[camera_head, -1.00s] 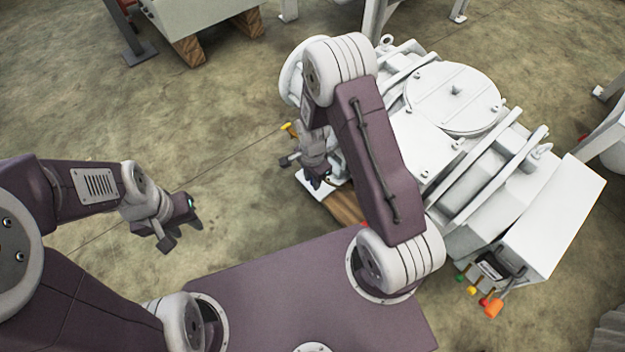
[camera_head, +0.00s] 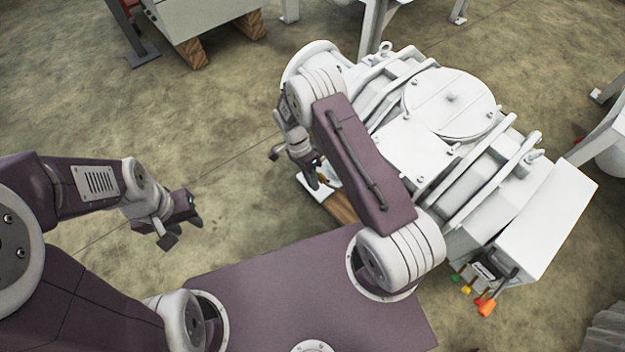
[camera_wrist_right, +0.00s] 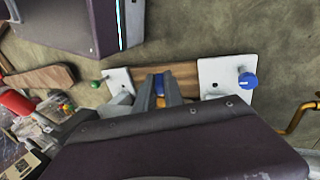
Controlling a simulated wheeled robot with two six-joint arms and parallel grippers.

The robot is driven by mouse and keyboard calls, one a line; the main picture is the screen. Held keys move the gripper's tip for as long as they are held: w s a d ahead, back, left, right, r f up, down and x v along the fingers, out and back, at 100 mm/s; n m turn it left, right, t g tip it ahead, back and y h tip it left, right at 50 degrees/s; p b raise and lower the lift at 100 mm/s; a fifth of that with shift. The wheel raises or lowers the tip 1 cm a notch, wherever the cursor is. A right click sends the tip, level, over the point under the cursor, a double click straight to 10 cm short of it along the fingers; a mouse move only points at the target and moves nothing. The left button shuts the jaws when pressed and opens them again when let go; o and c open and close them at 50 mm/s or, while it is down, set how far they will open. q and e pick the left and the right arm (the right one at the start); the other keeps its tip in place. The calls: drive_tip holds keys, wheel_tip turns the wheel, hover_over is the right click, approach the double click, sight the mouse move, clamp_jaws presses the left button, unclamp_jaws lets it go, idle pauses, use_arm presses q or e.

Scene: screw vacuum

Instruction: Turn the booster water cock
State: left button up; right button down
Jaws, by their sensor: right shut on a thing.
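My right gripper (camera_head: 318,178) is low beside the left end of the white vacuum machine (camera_head: 420,140). In the right wrist view its two fingers (camera_wrist_right: 160,92) point away from the camera and are closed on a small blue-and-yellow cock handle (camera_wrist_right: 159,88). Most of the handle is hidden between the fingers; I cannot tell how far it is turned. My left gripper (camera_head: 180,232) is open and empty over bare floor, well away from the machine.
Orange, yellow and green handles (camera_head: 486,305) sit at the machine's lower right. The right wrist view shows a blue knob (camera_wrist_right: 247,81) on a white plate, a green knob (camera_wrist_right: 97,84) and a wooden beam (camera_wrist_right: 185,77). The floor (camera_head: 200,110) left of the machine is clear.

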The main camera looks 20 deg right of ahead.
drive_tip(key=shift+w+f+g+h+b, duration=0.1)
drive_tip(key=shift+f+g+h+b, duration=0.2)
drive_tip(key=shift+g+b, duration=0.5)
drive_tip(key=shift+r+g+b, duration=0.15)
drive_tip(key=shift+g+b, duration=0.15)
drive_tip(key=shift+b, duration=0.15)
drive_tip(key=c, duration=1.4)
unclamp_jaws()
drive_tip(key=shift+c, duration=0.2)
drive_tip(key=shift+r, duration=0.1)
drive_tip(key=p+v, duration=0.2)
drive_tip(key=v, duration=0.7)
drive_tip(key=shift+p, duration=0.35)
